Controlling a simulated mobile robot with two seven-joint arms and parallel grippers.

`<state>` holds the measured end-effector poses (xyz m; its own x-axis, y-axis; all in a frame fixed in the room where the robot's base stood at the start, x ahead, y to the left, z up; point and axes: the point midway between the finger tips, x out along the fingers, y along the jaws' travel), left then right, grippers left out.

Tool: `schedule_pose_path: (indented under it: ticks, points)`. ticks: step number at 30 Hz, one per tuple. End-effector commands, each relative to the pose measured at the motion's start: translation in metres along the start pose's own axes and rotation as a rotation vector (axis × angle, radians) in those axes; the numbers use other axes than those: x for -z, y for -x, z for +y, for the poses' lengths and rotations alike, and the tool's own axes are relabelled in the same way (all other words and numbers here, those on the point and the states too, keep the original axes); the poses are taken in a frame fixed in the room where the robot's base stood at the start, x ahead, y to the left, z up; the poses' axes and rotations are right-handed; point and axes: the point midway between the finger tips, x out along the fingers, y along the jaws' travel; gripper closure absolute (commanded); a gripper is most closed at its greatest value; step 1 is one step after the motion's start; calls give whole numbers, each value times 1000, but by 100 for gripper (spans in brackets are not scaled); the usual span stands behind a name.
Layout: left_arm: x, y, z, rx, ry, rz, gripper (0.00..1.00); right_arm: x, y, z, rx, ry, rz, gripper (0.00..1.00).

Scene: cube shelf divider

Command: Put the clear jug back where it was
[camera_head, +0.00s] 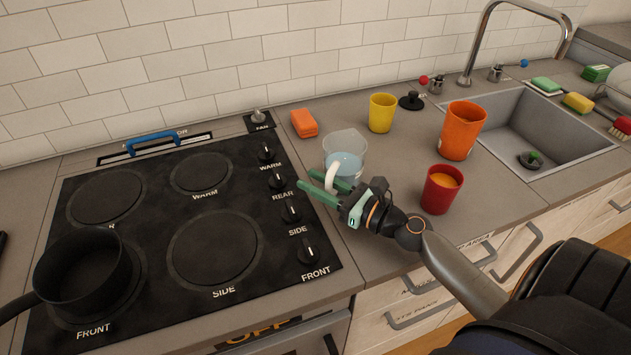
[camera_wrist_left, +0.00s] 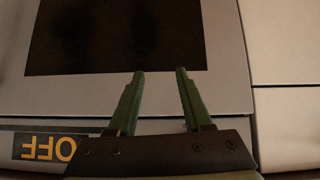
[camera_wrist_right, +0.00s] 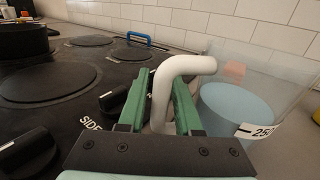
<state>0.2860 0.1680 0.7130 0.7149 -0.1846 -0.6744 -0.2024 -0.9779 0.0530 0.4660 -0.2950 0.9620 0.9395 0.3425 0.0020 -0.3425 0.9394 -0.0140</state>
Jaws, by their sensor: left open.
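The clear jug (camera_head: 345,143) has a white handle and pale blue liquid inside. It is upright over the counter, just right of the stove's edge; the head view does not clearly show whether its base touches. My right gripper (camera_head: 322,187) is shut on the jug's white handle, with one green finger on each side. In the right wrist view, the handle (camera_wrist_right: 162,95) fills the gap between the fingers, and the jug's body (camera_wrist_right: 240,100) is at the right. My left gripper (camera_wrist_left: 160,72) is open and empty in the left wrist view, before the oven front.
A red cup (camera_head: 440,190) with orange liquid, an orange cup (camera_head: 463,130), a yellow cup (camera_head: 382,112) and an orange sponge (camera_head: 304,123) stand around the jug. The stove (camera_head: 160,285) bears a black pan (camera_head: 83,270). A sink (camera_head: 530,125) lies right.

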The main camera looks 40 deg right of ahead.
Motion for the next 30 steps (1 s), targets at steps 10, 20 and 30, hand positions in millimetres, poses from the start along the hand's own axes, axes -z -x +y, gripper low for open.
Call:
schedule_pose_path:
  ticks: [10,20,30]
  points:
    - [0,0,0,0,0,0,50,0,0,0,0,1,0,51]
    - [-4,-5,0,0,0,2,50,1,27,0,1,-2,3,51]
    - [-17,-16,-1,0,0,1,50,0,92,0,3,0,2,51]
